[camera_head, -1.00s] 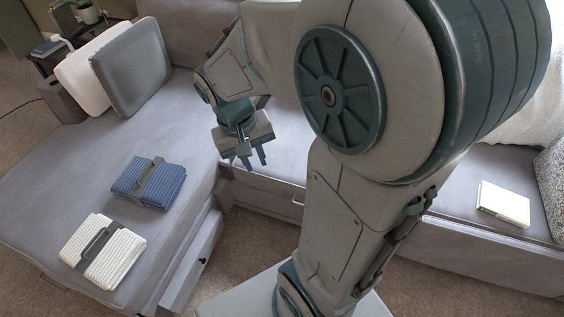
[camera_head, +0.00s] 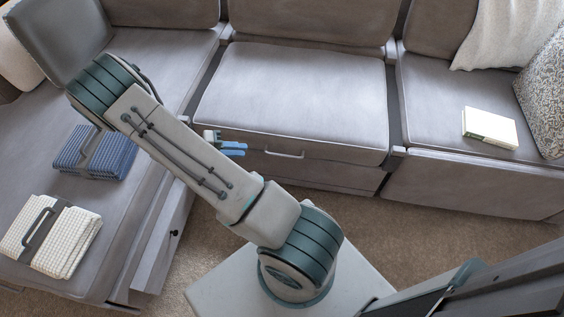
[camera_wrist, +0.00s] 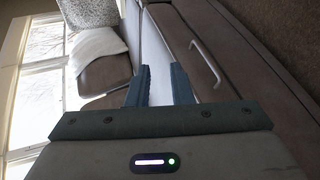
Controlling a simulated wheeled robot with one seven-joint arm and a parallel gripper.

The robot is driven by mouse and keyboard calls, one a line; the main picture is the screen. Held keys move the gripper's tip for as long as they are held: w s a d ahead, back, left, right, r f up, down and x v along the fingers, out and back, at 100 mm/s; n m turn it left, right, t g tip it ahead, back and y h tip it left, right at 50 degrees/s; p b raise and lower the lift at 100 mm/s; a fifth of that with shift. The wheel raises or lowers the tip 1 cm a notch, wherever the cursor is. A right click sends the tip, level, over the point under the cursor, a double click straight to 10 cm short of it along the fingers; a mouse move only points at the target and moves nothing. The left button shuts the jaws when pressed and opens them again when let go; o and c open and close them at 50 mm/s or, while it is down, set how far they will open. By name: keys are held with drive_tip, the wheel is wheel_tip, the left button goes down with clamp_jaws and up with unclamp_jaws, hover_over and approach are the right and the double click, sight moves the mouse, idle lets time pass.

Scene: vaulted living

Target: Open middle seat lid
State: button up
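The middle seat lid (camera_head: 290,95) is a grey cushioned panel, lying flat between the left and right seats. Its silver bar handle (camera_head: 285,155) is on the front face; it also shows in the wrist view (camera_wrist: 207,62). My gripper (camera_head: 238,148) is at the left part of the lid's front, its blue fingers pointing right toward the handle. In the wrist view my gripper (camera_wrist: 162,75) has its two fingers apart with nothing between them. The handle is ahead and to the right of the fingers, not touched. My arm hides part of the front left corner.
On the left seat lie a folded blue blanket (camera_head: 98,155) and a folded white blanket (camera_head: 62,240). An open drawer (camera_head: 160,245) juts out below it. A white book (camera_head: 490,127) lies on the right seat near a patterned cushion (camera_head: 543,95).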

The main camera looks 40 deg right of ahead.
sight(282, 155)
drive_tip(key=d+f+n+t+h+b, duration=0.1)
drive_tip(key=d+f+t+h+b, duration=0.2)
drive_tip(key=f, duration=0.7)
drive_tip(key=d+f+n+t+h+b, duration=0.15)
drive_tip(key=f+h+b, duration=0.25)
drive_tip(key=f, duration=0.6)
drive_tip(key=shift+m, duration=0.25)
drive_tip(key=d, duration=0.4)
drive_tip(key=d+r+b, duration=0.1)
drive_tip(key=d, duration=0.7)
drive_tip(key=shift+s+d+r+b, duration=0.2)
drive_tip(key=shift+d+r+b, duration=0.15)
drive_tip(key=shift+d, duration=0.05)
clamp_jaws()
